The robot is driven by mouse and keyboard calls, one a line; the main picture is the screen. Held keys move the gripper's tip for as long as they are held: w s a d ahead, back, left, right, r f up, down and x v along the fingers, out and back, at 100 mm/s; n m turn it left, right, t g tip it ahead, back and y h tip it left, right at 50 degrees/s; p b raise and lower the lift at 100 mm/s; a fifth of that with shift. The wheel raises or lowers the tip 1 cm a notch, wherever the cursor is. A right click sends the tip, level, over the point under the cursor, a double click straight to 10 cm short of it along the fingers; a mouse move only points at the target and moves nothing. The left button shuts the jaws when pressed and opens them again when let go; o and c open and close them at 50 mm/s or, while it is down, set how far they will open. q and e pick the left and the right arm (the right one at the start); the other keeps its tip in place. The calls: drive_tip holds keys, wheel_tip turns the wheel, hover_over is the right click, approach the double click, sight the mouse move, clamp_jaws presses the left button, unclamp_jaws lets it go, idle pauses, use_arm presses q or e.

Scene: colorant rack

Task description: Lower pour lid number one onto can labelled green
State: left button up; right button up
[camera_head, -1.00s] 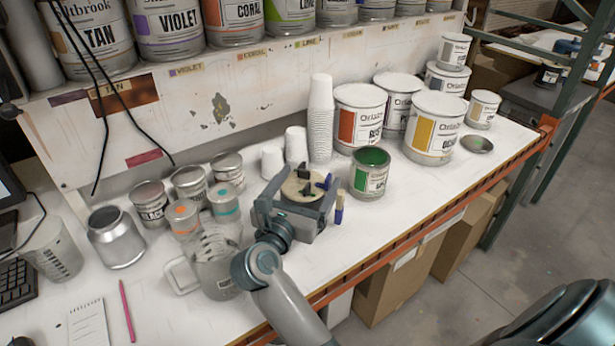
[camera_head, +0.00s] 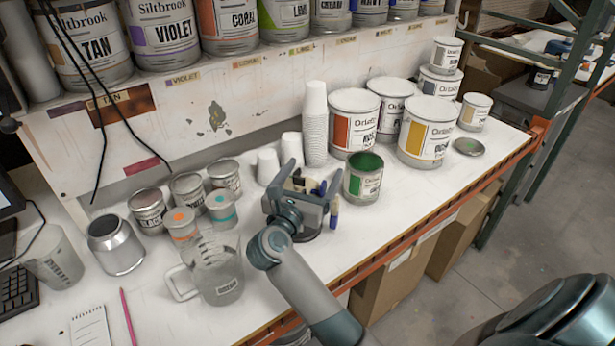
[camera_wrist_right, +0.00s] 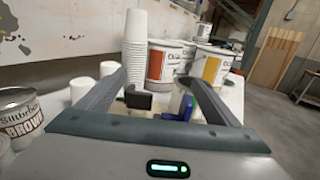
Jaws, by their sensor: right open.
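The green-labelled can (camera_head: 363,182) stands open on the bench, with green paint showing inside. My right gripper (camera_head: 312,180) is just left of it, its two fingers open and apart. A black upright piece, apparently part of a pour lid (camera_wrist_right: 137,98), shows between the fingers in the right wrist view, over a pale surface. In the head view the gripper largely hides this lid, and no number on it is readable. My left gripper is not in view.
A stack of white cups (camera_head: 315,125) stands behind the gripper. Large cans (camera_head: 354,125) stand at the back, beside the green can. A clear jug (camera_head: 216,272) and small cans (camera_head: 188,192) are at left.

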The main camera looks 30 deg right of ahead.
drive_tip(key=shift+w+d, duration=0.45)
drive_tip(key=shift+d, duration=0.1)
drive_tip(key=shift+c, duration=0.3)
drive_tip(key=c, duration=1.1)
drive_tip(key=o, duration=0.6)
drive_tip(key=c, duration=0.5)
drive_tip(key=shift+r+p, duration=0.4)
drive_tip(key=shift+r, duration=0.1)
drive_tip(key=shift+c, duration=0.5)
